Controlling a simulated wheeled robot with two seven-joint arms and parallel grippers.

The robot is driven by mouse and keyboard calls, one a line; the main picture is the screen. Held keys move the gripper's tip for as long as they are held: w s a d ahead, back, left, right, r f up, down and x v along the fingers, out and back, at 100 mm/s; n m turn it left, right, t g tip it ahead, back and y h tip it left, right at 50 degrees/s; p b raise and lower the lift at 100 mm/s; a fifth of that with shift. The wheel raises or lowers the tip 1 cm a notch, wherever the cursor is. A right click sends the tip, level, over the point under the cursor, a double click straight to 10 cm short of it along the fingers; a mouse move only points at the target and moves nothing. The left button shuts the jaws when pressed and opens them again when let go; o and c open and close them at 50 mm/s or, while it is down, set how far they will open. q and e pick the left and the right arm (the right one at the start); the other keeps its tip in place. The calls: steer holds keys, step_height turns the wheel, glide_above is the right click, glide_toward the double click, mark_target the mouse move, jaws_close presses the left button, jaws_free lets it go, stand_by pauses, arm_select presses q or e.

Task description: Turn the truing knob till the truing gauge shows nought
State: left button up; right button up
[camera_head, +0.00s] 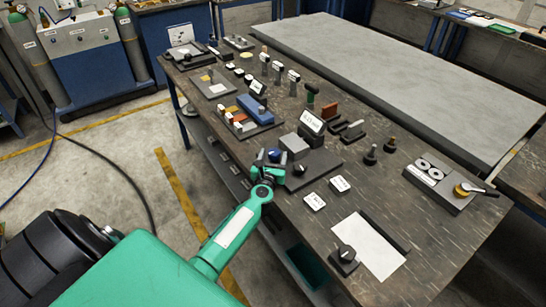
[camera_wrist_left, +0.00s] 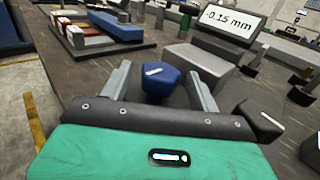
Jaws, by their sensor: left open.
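The truing gauge is a tilted display (camera_head: 312,122) on the table; in the left wrist view its screen (camera_wrist_left: 228,20) reads -0.15 mm. A grey block (camera_head: 294,146) stands in front of it, also seen in the left wrist view (camera_wrist_left: 198,64). A blue faceted knob (camera_wrist_left: 160,84) with a white mark is beside the block. A black knob (camera_wrist_left: 258,122) with a white mark is to its right. No label shows which is the truing knob. My left gripper (camera_head: 267,160) is open, its fingers (camera_wrist_left: 159,74) on either side of the blue knob, with gaps visible. My right gripper is out of view.
A rack (camera_head: 246,118) with a blue block and small coloured blocks lies beyond my gripper to the left. White cards (camera_head: 315,201), a white sheet (camera_head: 368,248) and another black knob (camera_head: 346,254) are nearer the front. Dark stands (camera_head: 370,154) are to the right.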

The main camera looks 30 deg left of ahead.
arm_select(q)
steer(key=c, duration=1)
steer(key=shift+h, duration=0.3)
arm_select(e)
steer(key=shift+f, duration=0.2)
